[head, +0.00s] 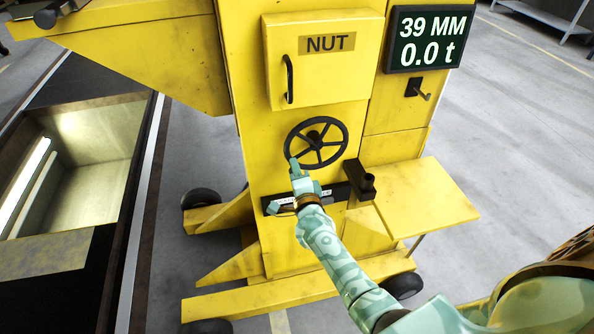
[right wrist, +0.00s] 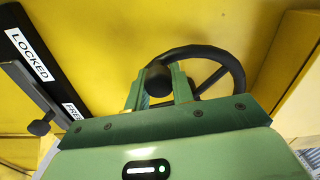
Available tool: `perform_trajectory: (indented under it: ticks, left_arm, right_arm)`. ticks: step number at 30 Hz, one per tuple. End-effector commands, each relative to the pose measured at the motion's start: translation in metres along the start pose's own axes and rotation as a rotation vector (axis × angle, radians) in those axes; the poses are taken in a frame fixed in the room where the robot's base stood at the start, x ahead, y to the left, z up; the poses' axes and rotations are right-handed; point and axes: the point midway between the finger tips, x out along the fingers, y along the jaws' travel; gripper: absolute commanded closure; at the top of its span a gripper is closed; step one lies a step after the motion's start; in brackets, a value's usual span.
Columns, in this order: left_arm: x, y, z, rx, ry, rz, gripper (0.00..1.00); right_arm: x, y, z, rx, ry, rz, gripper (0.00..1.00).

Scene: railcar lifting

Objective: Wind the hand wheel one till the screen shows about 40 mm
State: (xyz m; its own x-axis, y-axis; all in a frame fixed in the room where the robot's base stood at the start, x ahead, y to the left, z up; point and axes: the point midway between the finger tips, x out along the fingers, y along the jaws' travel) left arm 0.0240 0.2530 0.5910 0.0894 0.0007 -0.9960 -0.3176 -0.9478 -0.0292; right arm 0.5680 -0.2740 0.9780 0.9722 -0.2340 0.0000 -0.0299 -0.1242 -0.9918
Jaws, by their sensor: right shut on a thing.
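The hand wheel (head: 315,136) is black with spokes, on the front of the yellow jack below the NUT door. The screen (head: 430,40) at its upper right reads 39 MM and 0.0 t. My right gripper (head: 294,163) is at the wheel's lower left rim and is shut on its handle. In the right wrist view, the round black handle knob (right wrist: 158,80) sits between the green fingers, and the wheel rim (right wrist: 238,68) curves behind it. The handle is hidden by the gripper in the head view. My left gripper is not in view.
A lock lever (head: 361,180) and its LOCKED/FREE plate (right wrist: 42,60) are close below the wheel. A yellow shelf (head: 435,197) juts out at the right. The NUT door (head: 325,70) is closed, with a black handle.

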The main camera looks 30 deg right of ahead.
Motion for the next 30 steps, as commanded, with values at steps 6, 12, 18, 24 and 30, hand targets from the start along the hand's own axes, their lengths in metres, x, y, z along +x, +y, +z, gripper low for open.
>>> perform_trajectory:
  ticks: [6,12,18,24,30]
  left_arm:
    - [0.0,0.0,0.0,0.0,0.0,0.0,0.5]
    - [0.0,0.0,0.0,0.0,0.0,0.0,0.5]
    - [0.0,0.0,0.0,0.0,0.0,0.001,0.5]
    - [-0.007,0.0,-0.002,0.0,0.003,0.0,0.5]
    - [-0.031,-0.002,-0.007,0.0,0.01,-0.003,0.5]
  right_arm:
    - [0.0,0.0,0.0,0.001,-0.001,0.0,1.0]
    - [0.0,0.0,0.0,0.0,-0.001,0.0,0.55]
    - [0.0,0.0,0.0,0.0,-0.001,0.0,0.55]
    - [-0.009,-0.001,0.0,-0.002,-0.001,0.002,0.55]
    - [-0.053,-0.005,-0.001,-0.003,-0.002,0.003,0.55]
